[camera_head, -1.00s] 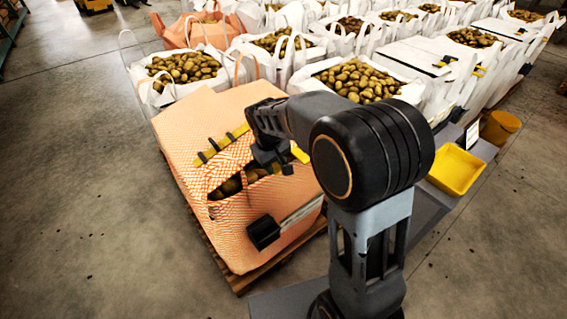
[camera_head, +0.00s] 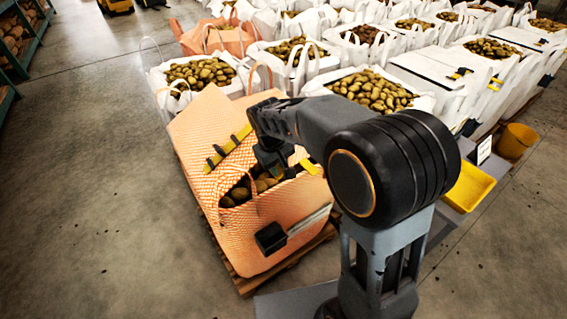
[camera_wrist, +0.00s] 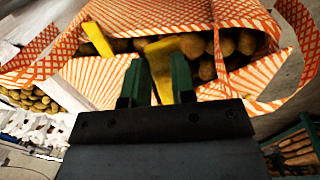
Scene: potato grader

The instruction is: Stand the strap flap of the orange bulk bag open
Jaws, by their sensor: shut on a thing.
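The orange-and-white checked bulk bag (camera_head: 255,245) stands on a wooden pallet in front of me. Its strap flap (camera_head: 200,125) is tilted up at the far-left side, with a yellow strap (camera_head: 229,147) with dark clips along its edge. Potatoes (camera_head: 240,192) show in the gap below the flap. My gripper (camera_head: 272,165) is at the flap's edge, above the gap. In the wrist view its green fingers (camera_wrist: 165,75) are shut on a yellow strap piece (camera_wrist: 172,48). Another yellow piece (camera_wrist: 98,39) shows to the left. My arm hides the bag's right part.
White bulk bags of potatoes (camera_head: 375,93) stand close behind, and another orange bag (camera_head: 215,36) is further back. Open concrete floor (camera_head: 90,190) lies to the left.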

